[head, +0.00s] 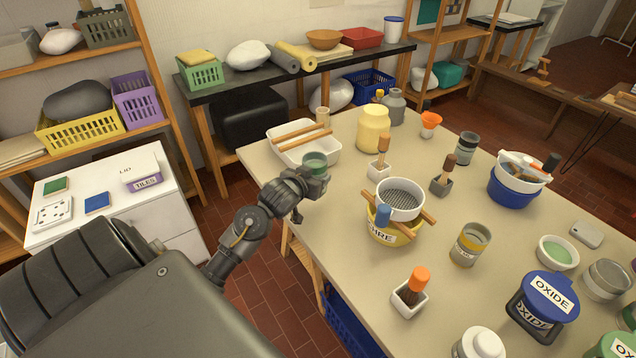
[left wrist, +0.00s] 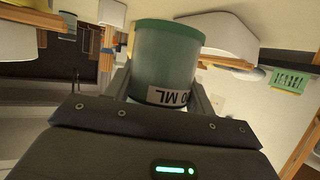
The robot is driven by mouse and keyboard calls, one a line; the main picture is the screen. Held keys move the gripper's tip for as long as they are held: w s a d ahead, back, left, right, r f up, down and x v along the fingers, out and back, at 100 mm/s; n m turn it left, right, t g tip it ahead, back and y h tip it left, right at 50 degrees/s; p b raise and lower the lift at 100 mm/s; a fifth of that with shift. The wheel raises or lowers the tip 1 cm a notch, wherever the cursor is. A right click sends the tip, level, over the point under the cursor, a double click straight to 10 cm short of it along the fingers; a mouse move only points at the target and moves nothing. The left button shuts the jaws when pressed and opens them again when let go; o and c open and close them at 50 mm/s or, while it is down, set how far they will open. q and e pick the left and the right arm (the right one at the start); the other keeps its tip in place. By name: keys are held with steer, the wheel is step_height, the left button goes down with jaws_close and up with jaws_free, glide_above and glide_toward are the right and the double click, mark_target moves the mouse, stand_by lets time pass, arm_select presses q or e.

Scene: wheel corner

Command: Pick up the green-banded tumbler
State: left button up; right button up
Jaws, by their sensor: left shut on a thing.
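The green-banded tumbler (head: 314,161) is at the left edge of the table in the head view, just in front of the white tray. My left gripper (head: 314,180) is shut on it, with the dark fingers hiding its lower part. In the left wrist view the tumbler (left wrist: 167,55) sits between the two fingers, with a green band and a white label that shows upside-down lettering ending in "ML". I cannot tell whether its base touches the table. My right gripper is in neither view.
The white tray (head: 291,155) with wooden sticks lies close behind the tumbler. Bare tabletop (head: 345,185) lies between.

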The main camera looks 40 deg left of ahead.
arm_select(q)
steer(key=d+r+v, duration=0.1)
steer(key=v, duration=0.9)
steer(key=shift+d, duration=0.4)
steer(key=shift+a, duration=0.1)
